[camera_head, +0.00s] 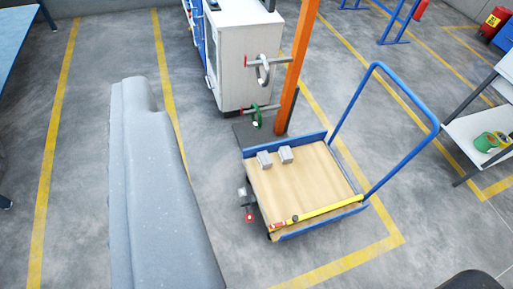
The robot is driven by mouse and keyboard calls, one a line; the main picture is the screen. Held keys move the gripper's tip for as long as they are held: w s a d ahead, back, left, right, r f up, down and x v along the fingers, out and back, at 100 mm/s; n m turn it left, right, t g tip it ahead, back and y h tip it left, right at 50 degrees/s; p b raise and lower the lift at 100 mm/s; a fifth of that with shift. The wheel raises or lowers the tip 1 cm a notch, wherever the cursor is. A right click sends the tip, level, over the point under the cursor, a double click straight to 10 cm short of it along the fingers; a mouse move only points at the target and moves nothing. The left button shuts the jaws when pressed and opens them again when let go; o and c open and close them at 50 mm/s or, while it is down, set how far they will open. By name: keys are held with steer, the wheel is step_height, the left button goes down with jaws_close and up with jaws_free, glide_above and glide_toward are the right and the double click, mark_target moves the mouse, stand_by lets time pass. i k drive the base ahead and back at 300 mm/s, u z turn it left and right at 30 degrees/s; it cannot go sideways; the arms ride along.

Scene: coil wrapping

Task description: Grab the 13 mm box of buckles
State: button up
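Two small grey box-like blocks stand side by side on the wooden deck of a blue-framed cart (310,189), near its far edge. One is the left block (264,160), the other the right block (286,155). They are too small to read any label or size, so I cannot tell whether either is the 13 mm box of buckles. My gripper is not in view. A large grey smooth shape at left looks like part of my own arm, and it is well apart from the cart.
A yellow bar-shaped tool (325,211) lies along the cart's near edge. The cart's blue handle (402,95) rises on its right. Behind stand an orange post (296,65) and a white cabinet (243,60). A shelf with a green container (485,142) is at right. Floor in front is clear.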

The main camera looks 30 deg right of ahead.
mark_target(264, 158)
steer(key=z, duration=0.4)
steer(key=i, duration=1.15)
steer(key=z, duration=1.1)
steer(key=i, duration=0.45)
steer(key=z, duration=0.1)
steer(key=k, duration=0.8)
steer(key=z, duration=0.2)
steer(key=i, duration=0.8)
steer(key=u, duration=0.05)
